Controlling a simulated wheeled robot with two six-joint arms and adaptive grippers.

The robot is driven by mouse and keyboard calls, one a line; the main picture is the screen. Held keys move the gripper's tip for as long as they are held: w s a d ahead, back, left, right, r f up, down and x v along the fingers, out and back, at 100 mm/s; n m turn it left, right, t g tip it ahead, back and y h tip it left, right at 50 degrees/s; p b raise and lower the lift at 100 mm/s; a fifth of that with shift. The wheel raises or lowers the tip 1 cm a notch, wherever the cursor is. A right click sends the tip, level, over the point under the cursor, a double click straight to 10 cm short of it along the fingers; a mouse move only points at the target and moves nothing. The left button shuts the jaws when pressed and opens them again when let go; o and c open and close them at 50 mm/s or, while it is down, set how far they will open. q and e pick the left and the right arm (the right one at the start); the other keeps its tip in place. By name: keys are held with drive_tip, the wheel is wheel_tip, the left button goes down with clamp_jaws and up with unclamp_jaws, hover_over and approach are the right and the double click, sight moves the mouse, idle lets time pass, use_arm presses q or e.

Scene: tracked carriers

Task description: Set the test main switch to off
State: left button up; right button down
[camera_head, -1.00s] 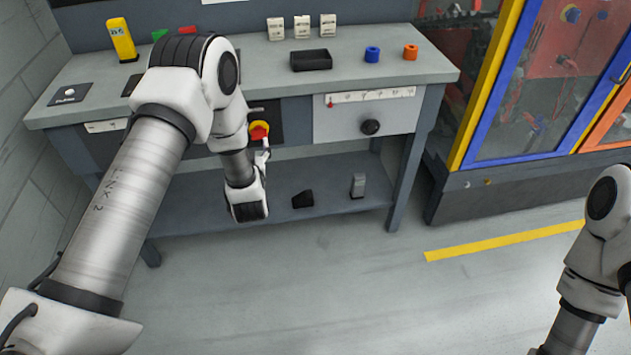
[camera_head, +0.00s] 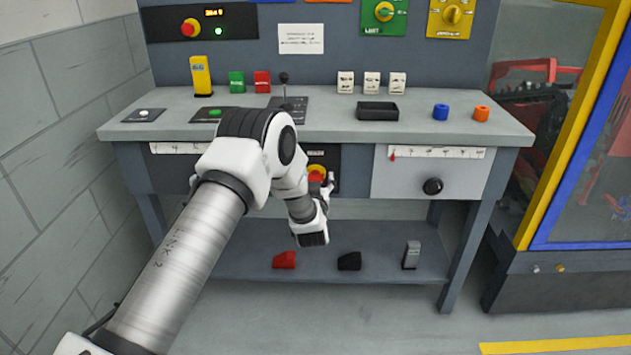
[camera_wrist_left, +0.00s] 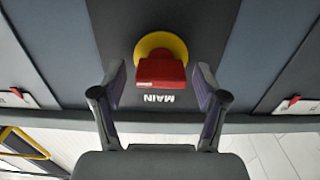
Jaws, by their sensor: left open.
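The main switch has a red handle (camera_wrist_left: 162,72) on a round yellow plate (camera_wrist_left: 158,44). It sits on a dark panel on the bench front, with the word MAIN upside down beside it in the wrist view. In the head view the switch (camera_head: 317,172) is partly hidden by my left arm. My left gripper (camera_wrist_left: 160,86) is open, with one finger on each side of the red handle and visible gaps on both sides. The gripper also shows in the head view (camera_head: 327,186), in front of the switch. I cannot tell which position the handle marks. My right gripper is out of view.
The bench top (camera_head: 340,123) holds a black tray (camera_head: 377,111), a lever (camera_head: 284,88) and several small blocks. A drawer (camera_head: 415,180) with a black knob is right of the switch. A lower shelf (camera_head: 385,262) holds pedals. A yellow-and-blue framed enclosure (camera_head: 560,135) stands at the right.

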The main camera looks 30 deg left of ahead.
use_arm(q)
drive_tip(key=c, duration=1.2)
drive_tip(key=shift+o, duration=0.2)
